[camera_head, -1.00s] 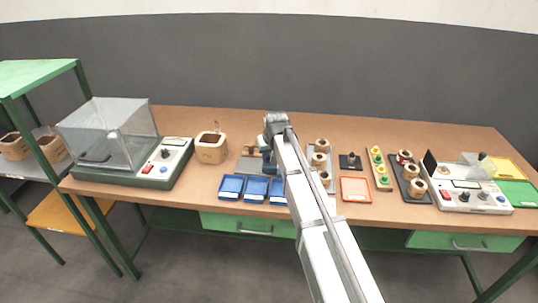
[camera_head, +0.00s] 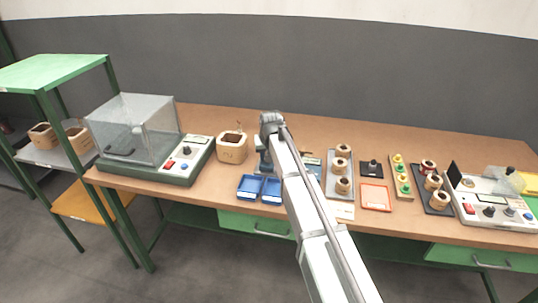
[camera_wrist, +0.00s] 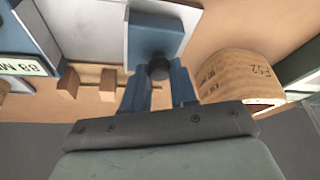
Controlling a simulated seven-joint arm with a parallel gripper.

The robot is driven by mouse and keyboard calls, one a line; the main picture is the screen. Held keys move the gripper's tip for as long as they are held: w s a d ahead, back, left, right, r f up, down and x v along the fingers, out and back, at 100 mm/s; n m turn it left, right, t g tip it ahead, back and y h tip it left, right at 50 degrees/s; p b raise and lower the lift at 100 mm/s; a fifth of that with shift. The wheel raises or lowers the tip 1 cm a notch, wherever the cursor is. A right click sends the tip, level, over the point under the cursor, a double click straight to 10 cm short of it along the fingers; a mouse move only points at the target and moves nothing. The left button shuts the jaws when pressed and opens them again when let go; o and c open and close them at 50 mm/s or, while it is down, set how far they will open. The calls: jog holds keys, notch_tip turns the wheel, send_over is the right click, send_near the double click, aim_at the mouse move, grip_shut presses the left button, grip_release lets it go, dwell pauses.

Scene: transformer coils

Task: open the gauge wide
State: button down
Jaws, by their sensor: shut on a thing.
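In the wrist view my gripper (camera_wrist: 160,80) has its two blue fingers closed on a small dark knob (camera_wrist: 160,67). The knob stands on a blue-and-grey block (camera_wrist: 153,35), seemingly the sliding part of the gauge. A display reading in MM (camera_wrist: 22,66) and small wooden blocks (camera_wrist: 68,82) lie left of the fingers. In the head view my gripper (camera_head: 263,152) is down at the bench, behind the blue trays. My arm hides most of the gauge there.
A wooden pot (camera_head: 232,147) stands close left of my gripper; it also shows in the wrist view (camera_wrist: 240,78). Blue trays (camera_head: 250,187) lie in front. A grey tray of coils (camera_head: 331,183) is at right, a glass-covered scale (camera_head: 140,130) at left.

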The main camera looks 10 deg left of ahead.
jog(key=c, duration=0.9)
grip_release()
jog(key=v, duration=1.4)
jog(key=shift+a+f, duration=0.1)
jog(key=shift+f, duration=0.05)
